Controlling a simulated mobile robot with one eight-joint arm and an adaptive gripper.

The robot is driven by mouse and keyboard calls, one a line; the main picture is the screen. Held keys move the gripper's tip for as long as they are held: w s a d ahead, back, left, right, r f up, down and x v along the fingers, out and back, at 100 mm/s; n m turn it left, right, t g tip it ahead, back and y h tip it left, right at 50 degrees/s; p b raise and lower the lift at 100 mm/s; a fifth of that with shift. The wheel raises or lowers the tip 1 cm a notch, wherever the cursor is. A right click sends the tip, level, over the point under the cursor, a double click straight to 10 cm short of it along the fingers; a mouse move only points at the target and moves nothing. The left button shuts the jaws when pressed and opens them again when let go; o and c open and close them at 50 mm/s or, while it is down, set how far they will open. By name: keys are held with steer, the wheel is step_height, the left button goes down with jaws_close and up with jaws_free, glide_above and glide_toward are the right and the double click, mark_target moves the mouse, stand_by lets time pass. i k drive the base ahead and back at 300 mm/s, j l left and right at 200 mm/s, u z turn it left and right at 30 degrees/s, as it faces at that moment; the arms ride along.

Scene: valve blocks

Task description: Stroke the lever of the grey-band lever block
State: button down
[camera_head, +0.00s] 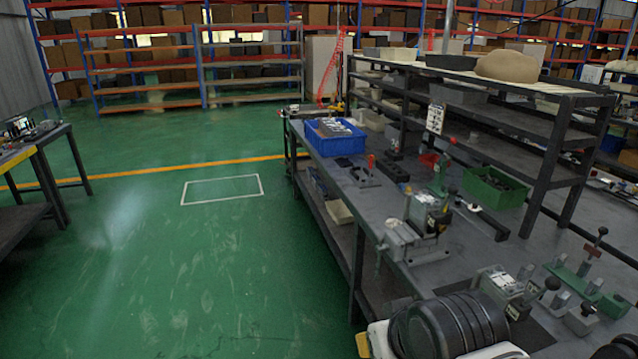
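On the near right of the bench, a grey metal block (497,284) stands beside a lever with a dark ball knob (551,284). Right of it, a green fixture (585,277) carries small grey blocks, and an upright lever with a dark reddish knob (602,232) stands behind. The bands are too small to read, so I cannot tell which is the grey-band lever block. My gripper is not in view. Black rounded parts at the bottom edge look like my own arm and hide some of the near bench.
The dark workbench (335,176) also bears a grey vise-like machine (415,232), a blue bin (338,139) and a green bin (494,188). A shelf rack (549,165) rises along its far side. Open green floor (170,270) lies to the left.

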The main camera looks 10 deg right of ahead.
mark_target(453, 189)
steer(key=i+j+z, duration=0.15)
steer(key=i+z, duration=0.25)
steer(key=i+j+z, duration=0.25)
steer(key=z, duration=0.15)
steer(key=i+j+z, duration=0.55)
steer(key=j+z, duration=0.3)
steer(key=i+j+z, duration=0.2)
steer(key=j+z, duration=0.2)
steer(key=k+j+z, duration=0.1)
steer(key=j+z, duration=0.2)
steer(key=k+j+z, duration=0.15)
steer(key=j+z, duration=0.15)
steer(key=j, duration=0.2)
steer(key=k+j+z, duration=0.15)
steer(key=j+z, duration=0.15)
